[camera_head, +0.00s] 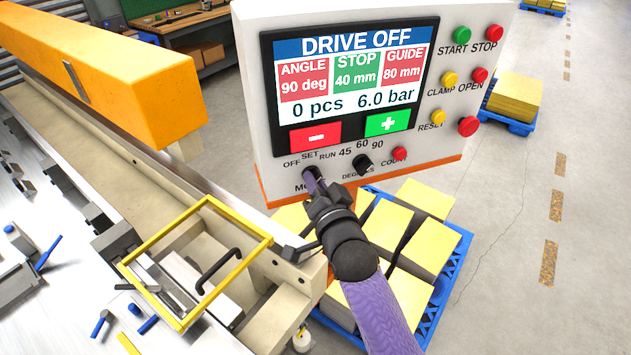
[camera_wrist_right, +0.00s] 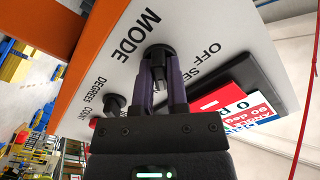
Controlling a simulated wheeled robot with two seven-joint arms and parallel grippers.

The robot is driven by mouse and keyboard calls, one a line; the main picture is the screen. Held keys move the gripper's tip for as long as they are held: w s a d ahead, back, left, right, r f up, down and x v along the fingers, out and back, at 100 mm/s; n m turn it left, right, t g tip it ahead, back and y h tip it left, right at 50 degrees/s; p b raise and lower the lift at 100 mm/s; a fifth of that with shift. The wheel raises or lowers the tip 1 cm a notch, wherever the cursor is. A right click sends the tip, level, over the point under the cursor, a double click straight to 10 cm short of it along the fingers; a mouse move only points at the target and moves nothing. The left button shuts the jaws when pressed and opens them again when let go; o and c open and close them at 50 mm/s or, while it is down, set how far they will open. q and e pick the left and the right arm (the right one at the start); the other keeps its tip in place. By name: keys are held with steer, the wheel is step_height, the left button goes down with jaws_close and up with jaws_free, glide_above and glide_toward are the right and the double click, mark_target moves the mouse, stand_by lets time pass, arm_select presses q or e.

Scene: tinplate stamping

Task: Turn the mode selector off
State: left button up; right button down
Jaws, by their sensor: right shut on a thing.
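The mode selector (camera_wrist_right: 159,56) is a black knob on the white control panel (camera_head: 258,110), under the labels OFF, SET and RUN. My right gripper (camera_head: 311,177) is at the knob with its purple fingers shut on it; the fingers show on both sides of the knob in the right wrist view (camera_wrist_right: 161,85). In the head view the gripper mostly hides the knob, and I cannot tell its pointer position. The panel's screen (camera_head: 350,65) reads DRIVE OFF, 0 pcs and 6.0 bar. My left gripper is not in view.
The black degrees knob (camera_head: 362,164) and red count button (camera_head: 400,153) are just right of the selector. A yellow-framed guard (camera_head: 195,205) stands at the lower left. A blue pallet (camera_head: 458,262) with yellow stacks is below the panel.

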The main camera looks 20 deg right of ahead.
steer(key=shift+d+n+p, duration=0.1)
steer(key=shift+n+p, duration=1.15)
steer(key=shift+n, duration=7.35)
steer(key=c, duration=0.6)
jaws_free()
steer(key=shift+c, duration=0.2)
steer(key=s, duration=1)
steer(key=shift+d+b, duration=0.25)
steer(key=shift+b, duration=0.15)
